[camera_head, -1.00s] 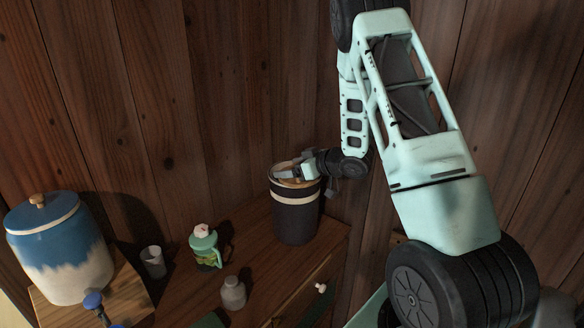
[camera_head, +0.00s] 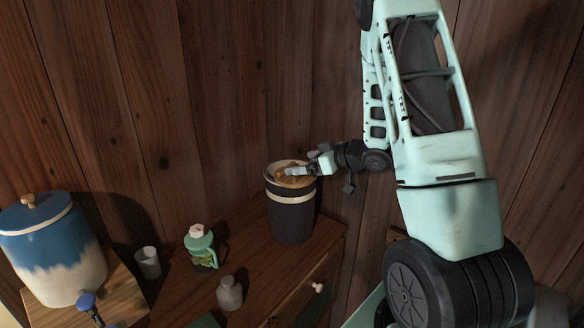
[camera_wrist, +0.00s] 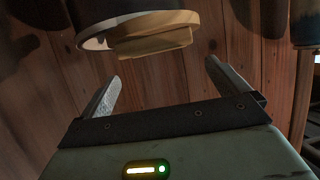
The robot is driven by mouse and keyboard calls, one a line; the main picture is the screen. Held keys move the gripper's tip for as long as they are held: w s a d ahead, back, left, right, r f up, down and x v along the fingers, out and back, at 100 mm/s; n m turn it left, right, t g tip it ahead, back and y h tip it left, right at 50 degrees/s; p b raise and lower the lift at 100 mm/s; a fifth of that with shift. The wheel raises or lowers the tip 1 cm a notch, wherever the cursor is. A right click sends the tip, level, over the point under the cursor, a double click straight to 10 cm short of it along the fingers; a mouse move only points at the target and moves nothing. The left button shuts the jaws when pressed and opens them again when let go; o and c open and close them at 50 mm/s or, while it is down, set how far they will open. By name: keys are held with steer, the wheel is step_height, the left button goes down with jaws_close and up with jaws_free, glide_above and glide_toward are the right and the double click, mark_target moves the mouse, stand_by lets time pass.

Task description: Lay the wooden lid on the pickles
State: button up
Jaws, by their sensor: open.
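The wooden lid (camera_head: 292,179) lies in the mouth of a dark crock (camera_head: 290,219) with a cream band. In the wrist view the lid (camera_wrist: 150,43) sticks out a little past the pale rim of the crock (camera_wrist: 150,17) and looks slightly tilted. My gripper (camera_head: 300,171) is over the crock's right side in the head view. In the wrist view its two fingers (camera_wrist: 162,73) are spread with nothing between them, apart from the lid. The pickles are hidden.
The crock stands at the back right of a wooden cabinet (camera_head: 245,260). A blue-and-white jar (camera_head: 55,255) is at far left. A plank wall is close behind.

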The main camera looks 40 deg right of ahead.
steer(key=v, duration=0.5)
steer(key=shift+g+h, duration=0.3)
steer(key=w+a, duration=0.3)
steer(key=shift+a+r, duration=0.15)
steer(key=shift+r, duration=0.05)
steer(key=w+a+n+g+h, duration=0.15)
steer(key=a+g, duration=0.25)
steer(key=a, duration=1.5)
steer(key=s+a+n+g, duration=0.1)
steer(key=s+a+g, duration=0.3)
steer(key=s+a, duration=0.5)
steer(key=s+a+n+g, duration=0.2)
steer(key=s+a+g, duration=0.2)
steer(key=s+a, duration=0.6)
steer(key=s+f, duration=0.1)
steer(key=s, duration=0.6)
steer(key=shift+g, duration=0.3)
steer(key=shift+n+h, duration=0.25)
